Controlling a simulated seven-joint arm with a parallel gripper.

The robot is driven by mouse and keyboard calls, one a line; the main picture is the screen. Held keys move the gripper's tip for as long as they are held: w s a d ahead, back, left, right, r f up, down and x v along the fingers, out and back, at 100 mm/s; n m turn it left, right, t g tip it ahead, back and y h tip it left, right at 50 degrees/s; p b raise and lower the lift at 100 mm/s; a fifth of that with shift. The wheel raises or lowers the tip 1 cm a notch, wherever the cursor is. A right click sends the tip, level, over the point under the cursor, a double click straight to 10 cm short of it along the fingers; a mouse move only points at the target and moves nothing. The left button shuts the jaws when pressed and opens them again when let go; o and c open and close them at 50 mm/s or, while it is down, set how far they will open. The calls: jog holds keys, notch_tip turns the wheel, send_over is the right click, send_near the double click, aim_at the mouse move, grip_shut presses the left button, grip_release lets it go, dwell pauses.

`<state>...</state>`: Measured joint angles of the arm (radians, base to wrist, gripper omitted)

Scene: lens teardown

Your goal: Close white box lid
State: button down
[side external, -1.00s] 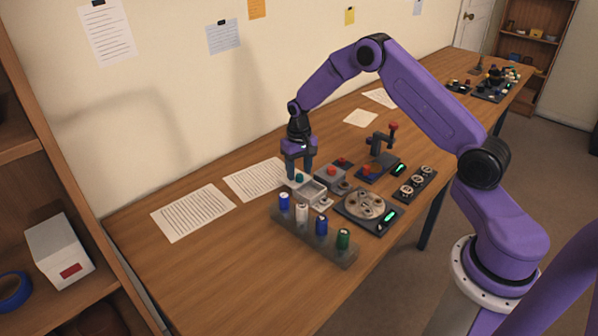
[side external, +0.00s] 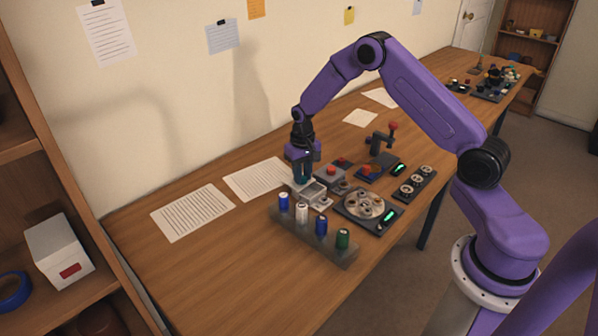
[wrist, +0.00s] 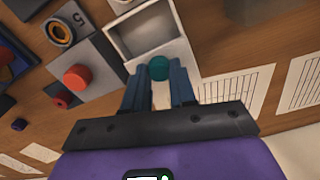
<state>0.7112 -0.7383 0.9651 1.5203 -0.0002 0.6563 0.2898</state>
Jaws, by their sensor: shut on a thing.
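The white box (side external: 313,193) sits on the table behind the row of capped cylinders. In the wrist view the box (wrist: 148,32) shows its open, empty-looking inside. A round teal knob (wrist: 158,68) is at the box's near edge in the wrist view, on the white lid side. My gripper (wrist: 159,72) is shut on the knob, with one blue-grey finger on each side. In the side view my gripper (side external: 302,181) points down at the box's back-left edge and hides the knob. The lid is mostly hidden by the fingers.
A round plate device (side external: 365,205) is to the right. Paper sheets (side external: 193,212) lie left on clear table.

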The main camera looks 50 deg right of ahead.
jog(key=shift+s, duration=2.45)
jog(key=c, duration=0.9)
grip_release()
jog(key=shift+s, duration=0.1)
jog(key=shift+r, duration=0.5)
notch_tip(320, 180, up, 16)
jog(key=shift+r, duration=0.25)
